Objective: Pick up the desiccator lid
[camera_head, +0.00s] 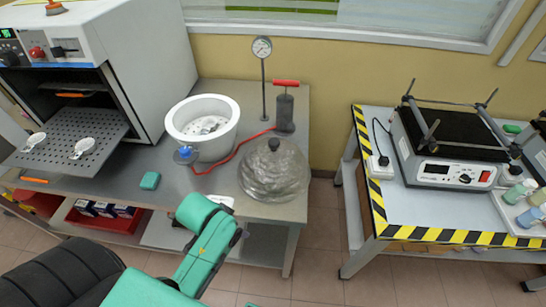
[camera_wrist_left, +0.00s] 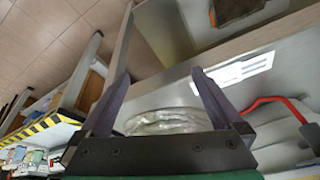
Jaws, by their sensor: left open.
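The desiccator lid (camera_head: 275,170) is a clear glass dome with a dark knob on top. It rests on the grey bench near its right front corner. In the left wrist view, part of its glass (camera_wrist_left: 165,122) shows low between my fingers. My left gripper (camera_wrist_left: 160,72) is open, with its two fingers spread and nothing seen held between them. In the head view, my green left arm reaches in from below and ends left of and in front of the lid; its fingertips cannot be made out there. My right gripper is in neither view.
The white desiccator bowl (camera_head: 230,138) with a blue valve stands left of the lid. A red hose (camera_head: 240,148) runs behind the lid to a pump (camera_head: 285,112). A gauge stand (camera_head: 263,85) is at the back. An oven (camera_head: 150,60) stands left, with its door open.

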